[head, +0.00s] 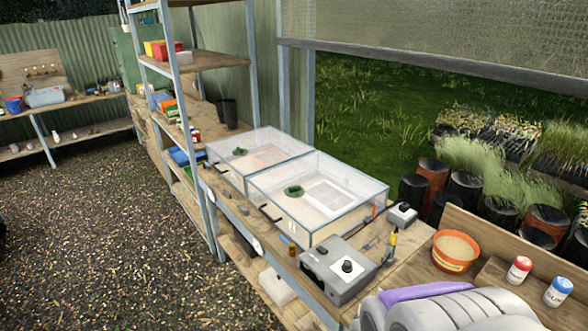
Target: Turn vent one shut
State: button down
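Two clear-lidded propagator boxes stand in a row on the wooden bench. The nearer box (318,223) has a round dark green vent (295,191) on its lid. The farther box (213,154) has a similar green vent (239,152) on its lid. I cannot read any number marking which is vent one, and the vents are too small to tell open from shut. My gripper is not in view.
A grey control box (339,270) with a black knob stands in front of the nearer propagator. A small white box (402,214), an orange pot (455,251) and two small jars with red (519,268) and blue (558,291) lids stand right. Metal shelving (179,95) rises behind. Gravel floor (90,230) is clear left.

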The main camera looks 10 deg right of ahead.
aim_at(294, 190)
jog(key=i+l, duration=0.15)
jog(key=i, duration=0.15)
jog(key=z, duration=0.35)
jog(key=i+j+z, duration=0.1)
jog(key=z, duration=0.25)
jog(key=j+z, duration=0.15)
jog(key=z, duration=0.15)
jog(key=i+j+z, duration=0.2)
jog(key=j, duration=0.35)
jog(key=i+j+z, duration=0.15)
jog(key=j, duration=0.4)
jog(key=i+j+z, duration=0.2)
jog(key=j, duration=0.35)
jog(key=j+z, duration=0.15)
jog(key=j, duration=0.45)
